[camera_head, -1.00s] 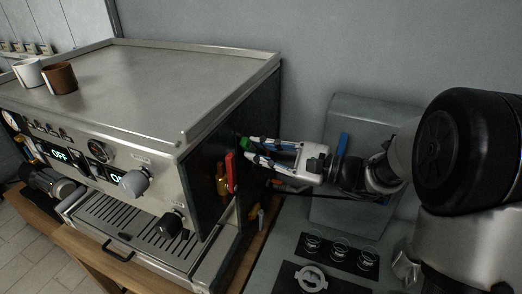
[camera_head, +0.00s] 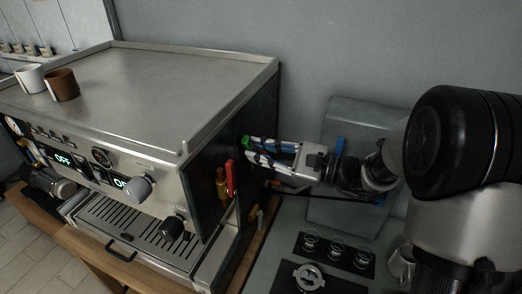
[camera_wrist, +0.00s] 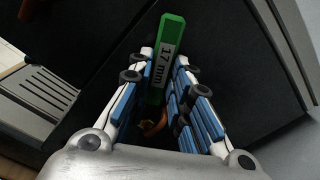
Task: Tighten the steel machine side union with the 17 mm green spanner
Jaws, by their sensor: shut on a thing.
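My gripper (camera_head: 250,151) is shut on the green spanner (camera_head: 246,142), beside the machine's dark right side panel. In the wrist view, my gripper (camera_wrist: 165,68) has blue-padded fingers on both sides of the green spanner (camera_wrist: 170,45), whose label reads "17 mm". The spanner's far end points away from my wrist towards the dark panel. Its jaw end is hidden between and below my fingers. A small copper-coloured curved part (camera_wrist: 155,124) shows between the fingers under the spanner. I cannot make out the steel machine side union, nor whether the spanner touches it.
The espresso machine (camera_head: 150,85) fills the left. A red lever (camera_head: 231,180) and a brass fitting (camera_head: 221,186) are on its right side, below my gripper.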

